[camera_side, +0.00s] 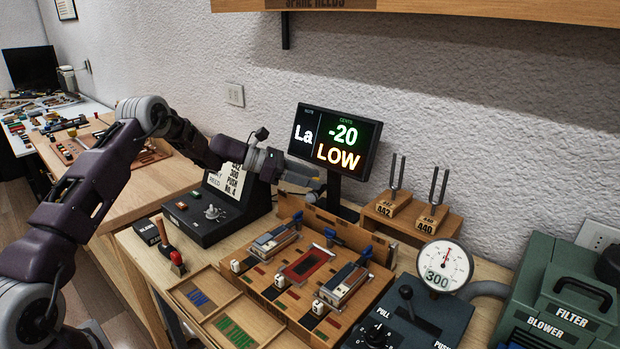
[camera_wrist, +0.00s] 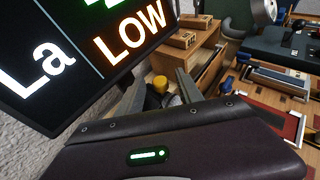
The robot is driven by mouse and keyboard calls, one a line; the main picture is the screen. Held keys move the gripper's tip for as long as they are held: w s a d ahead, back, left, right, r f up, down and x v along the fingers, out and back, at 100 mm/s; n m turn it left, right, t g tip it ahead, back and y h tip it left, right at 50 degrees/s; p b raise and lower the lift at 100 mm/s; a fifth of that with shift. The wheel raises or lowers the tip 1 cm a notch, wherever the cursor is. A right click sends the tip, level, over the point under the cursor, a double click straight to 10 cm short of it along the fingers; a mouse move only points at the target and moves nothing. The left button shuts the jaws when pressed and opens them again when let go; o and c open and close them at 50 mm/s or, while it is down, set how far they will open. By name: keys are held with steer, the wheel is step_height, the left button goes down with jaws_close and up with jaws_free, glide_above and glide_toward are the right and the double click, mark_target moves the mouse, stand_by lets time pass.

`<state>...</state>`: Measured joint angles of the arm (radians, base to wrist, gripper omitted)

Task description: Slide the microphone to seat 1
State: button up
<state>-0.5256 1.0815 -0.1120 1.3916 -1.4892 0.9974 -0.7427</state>
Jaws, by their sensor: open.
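My gripper (camera_side: 303,184) is open and empty above the back left end of the wooden reed board (camera_side: 270,309), just in front of the display's stand. Small white numbered blocks (camera_side: 280,281) stand along the board's front, possibly seat markers. Their numbers are too small to read.
The display (camera_side: 335,140) reads "La -20 LOW" and stands close behind my gripper. Tuning forks (camera_side: 434,190) stand on a wooden step to the right. A gauge (camera_side: 444,266) and blower (camera_side: 560,300) are farther right. A black control box (camera_side: 215,212) stands left.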

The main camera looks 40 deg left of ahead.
steer(key=v, duration=0.7)
steer(key=s+d+r+m+g+y, duration=0.2)
steer(key=s+d+r+m+g, duration=0.1)
steer(key=s+d+r+m, duration=0.5)
steer(key=s+d+r+m+g+y, duration=0.1)
steer(key=s+d+r+m+g, duration=0.35)
steer(key=s+d, duration=0.65)
steer(key=s+a+f+m+t+y, duration=0.1)
steer(key=s+m+y, duration=0.5)
steer(key=s+m, duration=0.8)
steer(key=s+a+t, duration=0.1)
steer(key=s+t, duration=0.1)
steer(key=s, duration=0.7)
steer(key=shift+s+f+y, duration=0.15)
steer(key=shift+s+y, duration=0.15)
